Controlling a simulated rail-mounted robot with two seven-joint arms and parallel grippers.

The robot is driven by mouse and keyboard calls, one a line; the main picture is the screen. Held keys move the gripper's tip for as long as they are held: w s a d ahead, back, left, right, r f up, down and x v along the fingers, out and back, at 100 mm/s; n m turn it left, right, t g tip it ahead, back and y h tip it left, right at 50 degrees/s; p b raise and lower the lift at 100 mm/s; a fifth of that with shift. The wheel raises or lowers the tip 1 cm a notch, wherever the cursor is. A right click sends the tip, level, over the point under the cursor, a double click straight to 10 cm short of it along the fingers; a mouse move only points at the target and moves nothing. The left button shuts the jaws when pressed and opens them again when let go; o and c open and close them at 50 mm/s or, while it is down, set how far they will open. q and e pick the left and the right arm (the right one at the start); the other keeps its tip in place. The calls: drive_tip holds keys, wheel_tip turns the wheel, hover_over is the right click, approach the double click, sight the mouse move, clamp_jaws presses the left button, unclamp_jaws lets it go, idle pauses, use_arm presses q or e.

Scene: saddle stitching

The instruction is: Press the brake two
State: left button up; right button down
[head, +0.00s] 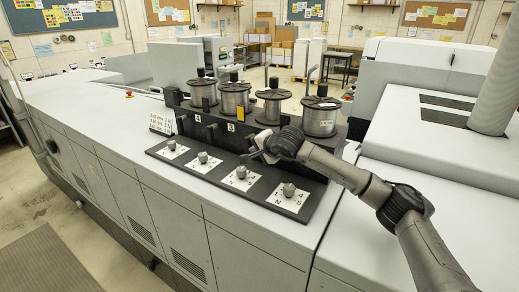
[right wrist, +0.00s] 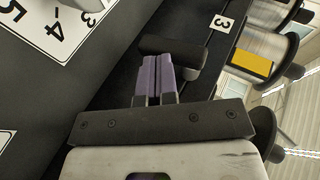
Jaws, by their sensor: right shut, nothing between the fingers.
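A black, rounded brake handle (right wrist: 170,50) sticks out of the dark panel at my right fingertips in the right wrist view. Its own number is not readable; the label 3 (right wrist: 222,24) is by the neighbouring position, below a spool with a yellow tag (right wrist: 252,65). My right gripper (right wrist: 157,62) has purple fingers, shut together and empty, pointing at the handle; I cannot tell if they touch it. In the head view the right gripper (head: 250,154) is in front of the panel, below the third spool from the left. My left gripper is not in view.
Several wire spools (head: 235,96) stand along the panel top. Below the right gripper is a dark strip with knobs on white number plates (head: 240,178). A small white label sheet (head: 161,124) stands at the panel's left end.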

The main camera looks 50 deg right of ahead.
drive_tip(key=b+v, duration=0.2)
drive_tip(key=v, duration=1.1)
drive_tip(key=shift+s+r, duration=0.25)
drive_tip(key=shift+s, duration=0.05)
drive_tip(key=shift+a, duration=0.1)
